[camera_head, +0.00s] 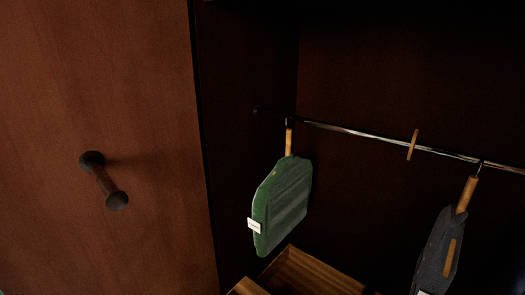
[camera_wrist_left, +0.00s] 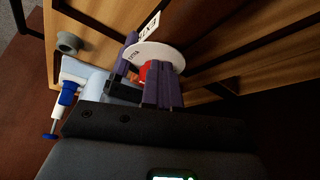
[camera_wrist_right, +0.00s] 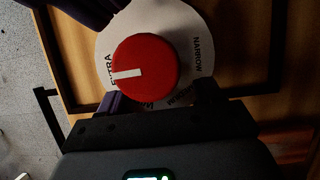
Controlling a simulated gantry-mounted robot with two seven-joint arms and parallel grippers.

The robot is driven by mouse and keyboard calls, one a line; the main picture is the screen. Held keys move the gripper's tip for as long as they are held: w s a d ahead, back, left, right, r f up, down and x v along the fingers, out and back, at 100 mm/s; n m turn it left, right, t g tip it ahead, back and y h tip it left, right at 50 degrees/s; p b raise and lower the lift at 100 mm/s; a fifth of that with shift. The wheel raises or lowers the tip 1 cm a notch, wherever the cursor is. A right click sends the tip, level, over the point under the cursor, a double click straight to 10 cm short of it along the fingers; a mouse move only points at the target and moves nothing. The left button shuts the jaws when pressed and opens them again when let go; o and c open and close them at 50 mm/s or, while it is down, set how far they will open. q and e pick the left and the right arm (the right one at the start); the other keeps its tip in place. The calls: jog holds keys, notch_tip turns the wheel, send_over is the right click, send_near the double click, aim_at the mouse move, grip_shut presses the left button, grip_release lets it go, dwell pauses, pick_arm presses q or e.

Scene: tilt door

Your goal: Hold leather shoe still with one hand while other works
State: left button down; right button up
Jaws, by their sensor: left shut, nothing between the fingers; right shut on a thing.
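I see no leather shoe in any view. In the right wrist view a red round knob (camera_wrist_right: 145,70) with a white pointer bar sits on a white dial plate (camera_wrist_right: 187,28) with printed words, among them "NARROW". My right gripper (camera_wrist_right: 158,90) is shut on the red knob, with fingers on both sides of it. Neither gripper shows in the head view.
The head view shows a wooden door with a dark handle (camera_head: 104,181) and an open wardrobe. A green garment (camera_head: 283,205) and a dark garment (camera_head: 437,255) hang from its metal rod (camera_head: 350,131). Wooden panels with dark bars surround the dial. A white-and-blue object (camera_wrist_left: 68,92) stands left.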

pick_arm(q)
jog(key=shift+r, duration=2.95)
pick_arm(e)
jog(key=o, duration=1.4)
